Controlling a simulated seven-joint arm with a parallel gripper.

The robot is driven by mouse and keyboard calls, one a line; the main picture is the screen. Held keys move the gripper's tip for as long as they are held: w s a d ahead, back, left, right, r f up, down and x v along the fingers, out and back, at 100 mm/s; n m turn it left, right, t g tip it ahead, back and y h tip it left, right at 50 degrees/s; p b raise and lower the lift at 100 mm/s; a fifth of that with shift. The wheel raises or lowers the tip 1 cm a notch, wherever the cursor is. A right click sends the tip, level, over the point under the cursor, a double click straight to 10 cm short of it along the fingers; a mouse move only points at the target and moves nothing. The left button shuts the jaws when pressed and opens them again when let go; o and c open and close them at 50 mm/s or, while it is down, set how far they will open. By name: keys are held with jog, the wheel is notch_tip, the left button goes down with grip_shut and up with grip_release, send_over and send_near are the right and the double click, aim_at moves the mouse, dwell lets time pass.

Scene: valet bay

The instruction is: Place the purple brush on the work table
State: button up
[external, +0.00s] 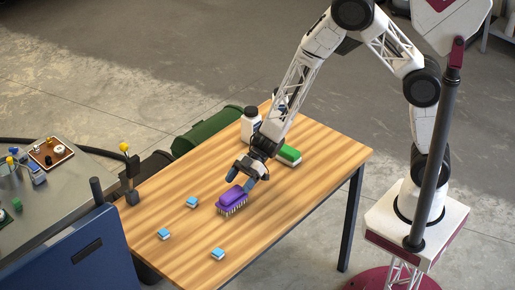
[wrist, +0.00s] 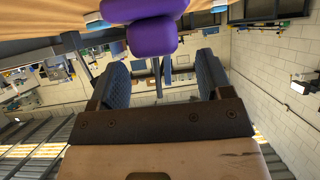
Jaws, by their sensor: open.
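The purple brush (external: 232,199) rests on the wooden work table (external: 320,150), its pale bristles pointing down. My gripper (external: 241,180) is just above and behind the brush in the external view, with its jaws open. In the wrist view the purple brush (wrist: 152,36) shows at the top centre, beyond the fingertips of my gripper (wrist: 160,75). The space between the fingers is empty. I cannot tell from these views whether a finger touches the brush.
Small blue-and-white blocks (external: 191,202) lie left of and in front of the brush. A green brush (external: 289,155) and a white bottle (external: 250,124) stand behind my gripper. A blue panel (external: 75,255) and a grey bench (external: 60,195) are at left. The table's right side is clear.

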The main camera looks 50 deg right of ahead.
aim_at(231, 193)
jog(key=shift+x, duration=1.9)
jog(key=c, duration=1.1)
jog(key=shift+c, duration=0.2)
jog(key=shift+r, duration=1.75)
jog(key=s+d+r, duration=0.1)
jog(key=s+d, duration=0.9)
jog(key=s, duration=0.2)
jog(key=shift+d+r, duration=0.2)
jog(key=shift+d, duration=0.1)
